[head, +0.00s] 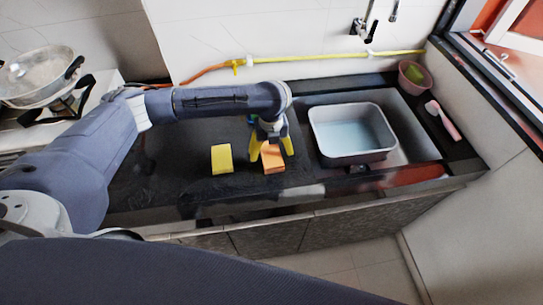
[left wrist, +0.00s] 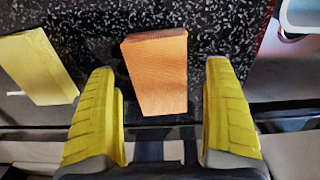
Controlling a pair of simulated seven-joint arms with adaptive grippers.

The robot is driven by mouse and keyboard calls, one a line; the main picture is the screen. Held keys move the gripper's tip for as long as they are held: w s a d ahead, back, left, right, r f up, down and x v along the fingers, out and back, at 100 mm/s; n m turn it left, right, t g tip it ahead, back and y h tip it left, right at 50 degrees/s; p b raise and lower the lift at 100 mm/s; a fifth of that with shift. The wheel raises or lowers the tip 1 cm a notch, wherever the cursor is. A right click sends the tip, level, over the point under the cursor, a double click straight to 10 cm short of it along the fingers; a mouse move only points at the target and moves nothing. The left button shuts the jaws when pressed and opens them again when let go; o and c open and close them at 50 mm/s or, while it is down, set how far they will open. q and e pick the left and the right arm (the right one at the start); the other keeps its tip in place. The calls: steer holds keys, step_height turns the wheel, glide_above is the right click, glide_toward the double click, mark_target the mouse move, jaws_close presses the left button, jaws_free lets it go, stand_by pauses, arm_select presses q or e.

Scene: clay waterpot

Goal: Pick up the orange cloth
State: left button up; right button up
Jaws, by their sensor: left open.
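The orange cloth (head: 272,158) is a small block-shaped piece on the dark counter, left of the sink. It also shows in the left wrist view (left wrist: 157,72), between and just beyond my two yellow fingertips. My left gripper (head: 271,150) is open, reaching down over the cloth with one finger to each side. In the left wrist view the fingers (left wrist: 162,85) are wide apart, and a gap shows on both sides of the cloth. The cloth's underside is hidden. My right gripper is not in either view.
A yellow sponge-like block (head: 222,159) lies left of the cloth, also in the left wrist view (left wrist: 37,68). A basin of water (head: 352,153) sits in the sink to the right. A pan (head: 40,75) stands on the stove at far left. The counter's front edge is close to the cloth.

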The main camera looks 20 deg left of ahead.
mark_target(271, 153)
arm_select(q)
steer(key=shift+f, duration=0.45)
steer(key=c, duration=1.2)
steer(key=shift+r, duration=0.1)
step_height(271, 153, up, 20)
steer(key=shift+f, duration=0.1)
